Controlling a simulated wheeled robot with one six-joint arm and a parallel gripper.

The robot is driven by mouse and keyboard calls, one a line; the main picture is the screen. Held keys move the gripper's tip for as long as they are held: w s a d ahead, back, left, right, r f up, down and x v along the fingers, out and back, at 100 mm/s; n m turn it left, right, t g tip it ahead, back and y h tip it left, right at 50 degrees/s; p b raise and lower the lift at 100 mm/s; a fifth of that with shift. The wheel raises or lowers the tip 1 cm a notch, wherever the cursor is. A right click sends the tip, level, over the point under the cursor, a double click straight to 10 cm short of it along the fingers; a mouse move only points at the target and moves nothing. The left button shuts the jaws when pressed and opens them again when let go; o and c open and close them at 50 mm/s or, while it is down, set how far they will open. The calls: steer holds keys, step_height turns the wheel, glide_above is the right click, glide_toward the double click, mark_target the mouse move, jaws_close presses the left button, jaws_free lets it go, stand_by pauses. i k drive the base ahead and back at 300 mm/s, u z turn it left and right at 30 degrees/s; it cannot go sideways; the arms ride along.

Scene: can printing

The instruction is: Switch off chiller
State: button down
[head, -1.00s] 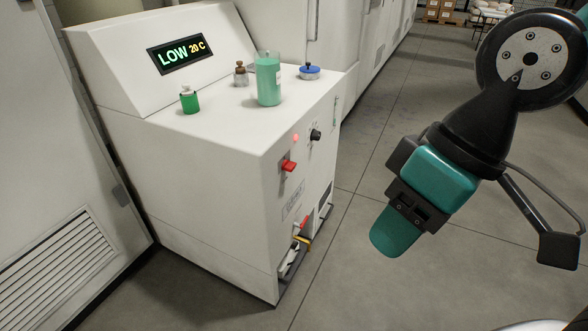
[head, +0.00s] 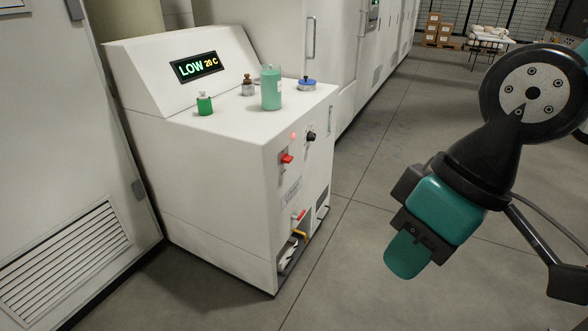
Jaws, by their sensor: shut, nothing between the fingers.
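The chiller (head: 225,185) is a white cabinet left of centre in the head view. Its display (head: 198,67) reads "LOW 20 C". On its right-hand face are a red switch (head: 287,158), a lit red lamp (head: 293,135) and a black knob (head: 311,136). Lower on that face is a red-handled valve (head: 300,215) by a yellow pipe. My gripper (head: 405,256) is at the right, pointing down, shut and empty. It is apart from the chiller, with floor visible between them.
On the chiller's top stand a green bottle (head: 204,104), a brown-capped bottle (head: 248,86), a tall green container (head: 271,88) and a blue-lidded jar (head: 307,84). A vented panel (head: 65,260) is at the left. Open floor (head: 350,270) lies right of the chiller.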

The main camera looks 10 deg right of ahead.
mark_target(285, 158)
steer(key=u, duration=0.4)
steer(key=i, duration=1.3)
steer(key=z, duration=0.9)
